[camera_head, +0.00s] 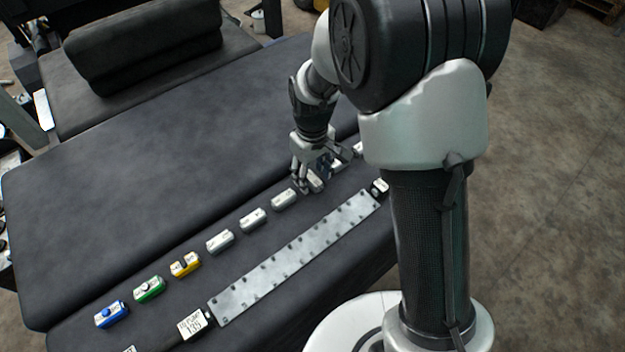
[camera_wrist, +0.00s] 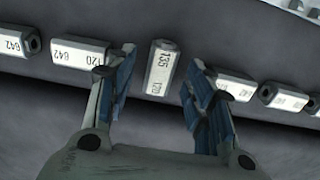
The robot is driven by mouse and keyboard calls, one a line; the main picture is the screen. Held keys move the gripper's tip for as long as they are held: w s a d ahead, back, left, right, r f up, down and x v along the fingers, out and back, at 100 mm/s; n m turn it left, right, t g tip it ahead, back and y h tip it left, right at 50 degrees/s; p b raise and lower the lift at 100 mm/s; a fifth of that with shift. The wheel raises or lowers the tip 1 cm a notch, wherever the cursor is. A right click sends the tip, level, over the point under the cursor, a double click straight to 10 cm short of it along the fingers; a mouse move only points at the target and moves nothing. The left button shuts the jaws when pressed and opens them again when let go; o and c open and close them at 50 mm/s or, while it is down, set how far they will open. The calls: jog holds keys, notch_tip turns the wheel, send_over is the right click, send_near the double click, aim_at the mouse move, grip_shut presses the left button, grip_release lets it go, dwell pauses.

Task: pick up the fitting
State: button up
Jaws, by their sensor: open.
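A silver block-shaped fitting (camera_wrist: 160,68) marked 135 and 120 lies between the fingertips of my gripper (camera_wrist: 161,63) in the wrist view. A gap shows on each side of it, and the blue-padded fingers are open. In the head view my gripper (camera_head: 312,176) points down over the row of fittings, and this fitting (camera_head: 316,184) is partly hidden by the fingers. Similar silver fittings lie to the left (camera_wrist: 78,52) and right (camera_wrist: 236,86) in the wrist view, close to the fingers' outer sides.
More silver fittings (camera_head: 252,219) continue the row on the dark padded surface (camera_head: 130,200), with yellow (camera_head: 185,264), green (camera_head: 149,289) and blue (camera_head: 109,315) ones at lower left. A long metal strip (camera_head: 295,258) lies beside the row. The surface behind the row is clear.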

jog(key=shift+f, duration=0.55)
grip_shut()
